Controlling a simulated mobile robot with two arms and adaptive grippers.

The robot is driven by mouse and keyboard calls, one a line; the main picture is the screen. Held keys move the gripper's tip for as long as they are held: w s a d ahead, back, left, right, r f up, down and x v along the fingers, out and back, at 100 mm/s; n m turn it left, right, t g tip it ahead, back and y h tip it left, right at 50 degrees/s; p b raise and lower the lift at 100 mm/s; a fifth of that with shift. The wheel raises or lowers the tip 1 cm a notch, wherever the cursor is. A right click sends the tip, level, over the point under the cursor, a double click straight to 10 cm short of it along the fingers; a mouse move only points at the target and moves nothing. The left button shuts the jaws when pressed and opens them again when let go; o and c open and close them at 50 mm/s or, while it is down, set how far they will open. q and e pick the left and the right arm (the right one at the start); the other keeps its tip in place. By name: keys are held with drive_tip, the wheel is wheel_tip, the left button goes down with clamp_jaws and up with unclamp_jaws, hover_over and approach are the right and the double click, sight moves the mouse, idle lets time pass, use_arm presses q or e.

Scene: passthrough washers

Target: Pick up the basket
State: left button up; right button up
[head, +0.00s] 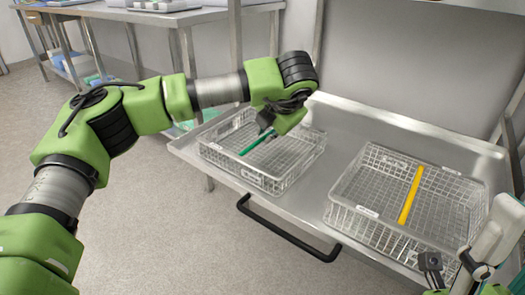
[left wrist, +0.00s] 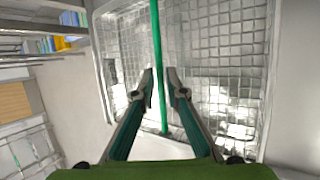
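The left wire basket (head: 290,170) stands on the metal table with a green bar (head: 257,143) across its top. The right wire basket (head: 360,185) stands apart from it and has a yellow bar (head: 411,195). My left gripper (head: 266,128) is above the left basket, at the green bar. In the left wrist view its two fingers (left wrist: 160,78) are apart, with the green bar (left wrist: 156,40) running between them and gaps on both sides. My right gripper (head: 440,272) is at the lower right, by the right basket's near corner; its fingers are not clear.
The metal table (head: 320,182) has a raised back edge and a black front handle (head: 285,232). A narrow bare strip lies between the baskets. Another steel table (head: 165,15) stands at the back left. The floor (head: 165,215) in front is clear.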

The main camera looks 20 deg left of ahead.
sight(263, 138)
use_arm(q)
drive_tip(key=b+x, duration=0.1)
drive_tip(key=x, duration=0.3)
drive_tip(key=shift+a+f+b, duration=0.15)
drive_tip(key=shift+f+b, duration=0.15)
drive_tip(key=shift+b, duration=0.05)
drive_tip(key=shift+r, duration=0.1)
clamp_jaws()
